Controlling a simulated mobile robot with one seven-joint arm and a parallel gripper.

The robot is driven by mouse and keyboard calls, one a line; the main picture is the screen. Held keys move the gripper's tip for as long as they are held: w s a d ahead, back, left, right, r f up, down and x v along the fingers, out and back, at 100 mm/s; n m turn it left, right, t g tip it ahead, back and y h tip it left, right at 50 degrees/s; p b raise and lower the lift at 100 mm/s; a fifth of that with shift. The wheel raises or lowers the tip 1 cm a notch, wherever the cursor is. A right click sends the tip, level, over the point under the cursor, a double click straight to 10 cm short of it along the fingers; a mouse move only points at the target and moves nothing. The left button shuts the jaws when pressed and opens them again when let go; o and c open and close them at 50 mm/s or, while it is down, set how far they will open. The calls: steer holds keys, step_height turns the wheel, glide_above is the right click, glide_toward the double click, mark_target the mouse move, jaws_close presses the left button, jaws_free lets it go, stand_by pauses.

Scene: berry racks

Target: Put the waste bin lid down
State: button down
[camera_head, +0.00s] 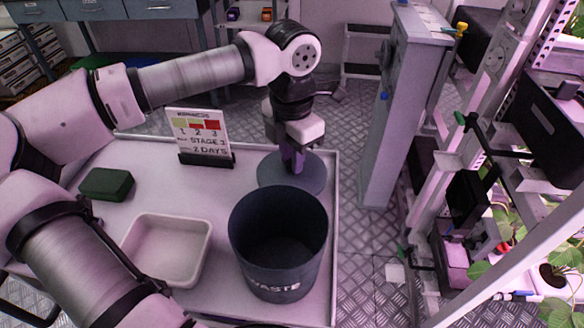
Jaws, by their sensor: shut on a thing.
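The waste bin (281,270) is a dark, round, open-topped bin with "WASTE" on its front, standing at the right front of the white cart top. The waste bin lid (308,174) is a flat grey-blue disc just behind the bin, over the back right of the cart top. My gripper (292,166) points down above the lid's middle and is shut on its handle, which the fingers mostly hide. I cannot tell whether the lid touches the cart top or hangs slightly above it.
On the cart top (130,208) stand a white tray (202,262), a dark green block (106,184) and a stage sign (200,134). A grey cabinet post (396,110) and the plant rack (480,120) are to the right. Bare cart top lies between sign and bin.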

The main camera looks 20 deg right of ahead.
steer(key=shift+f, duration=1.9)
steer(key=shift+f, duration=0.15)
steer(key=shift+f, duration=0.1)
steer(key=c, duration=1.3)
jaws_free()
steer(key=shift+r, duration=0.2)
step_height(320, 180, up, 12)
steer(key=shift+r, duration=0.1)
